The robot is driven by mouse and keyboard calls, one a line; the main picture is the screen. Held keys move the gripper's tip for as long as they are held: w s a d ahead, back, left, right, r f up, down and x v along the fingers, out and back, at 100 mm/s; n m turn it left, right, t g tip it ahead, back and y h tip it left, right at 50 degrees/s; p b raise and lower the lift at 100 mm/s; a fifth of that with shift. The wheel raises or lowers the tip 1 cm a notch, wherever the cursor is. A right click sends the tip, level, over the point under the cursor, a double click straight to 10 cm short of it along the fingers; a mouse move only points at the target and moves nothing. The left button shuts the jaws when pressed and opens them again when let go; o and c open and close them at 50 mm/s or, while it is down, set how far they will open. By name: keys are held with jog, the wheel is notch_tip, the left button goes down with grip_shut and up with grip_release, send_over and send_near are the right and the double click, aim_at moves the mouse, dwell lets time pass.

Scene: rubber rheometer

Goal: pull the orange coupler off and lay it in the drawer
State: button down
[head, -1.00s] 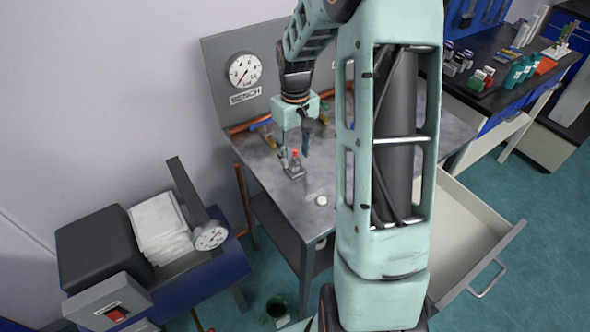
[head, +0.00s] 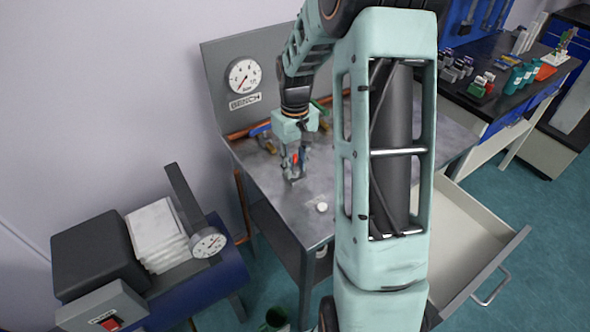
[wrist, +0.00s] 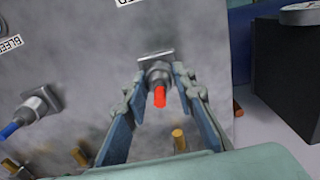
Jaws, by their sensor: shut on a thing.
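The orange coupler (head: 295,159) stands on a grey metal fitting at the left part of the bench. In the wrist view its orange end (wrist: 159,96) points toward the camera, with a grey collar and square base plate behind it. My gripper (head: 294,166) is down around it, and its two fingers (wrist: 160,78) are shut on the coupler, with the tips at the grey collar. The coupler still sits at its base. The drawer (head: 508,258) is pulled open below the bench at the right and looks empty where visible; my arm hides part of it.
In the wrist view, another grey connector with a blue hose (wrist: 36,103) and several brass studs (wrist: 179,140) stand nearby. A white round disc (head: 321,207) lies near the bench's front edge. The gauge panel (head: 243,75) rises behind the bench.

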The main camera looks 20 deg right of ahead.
aim_at(295, 164)
jog(key=shift+r+p, duration=1.7)
jog(key=shift+r, duration=0.7)
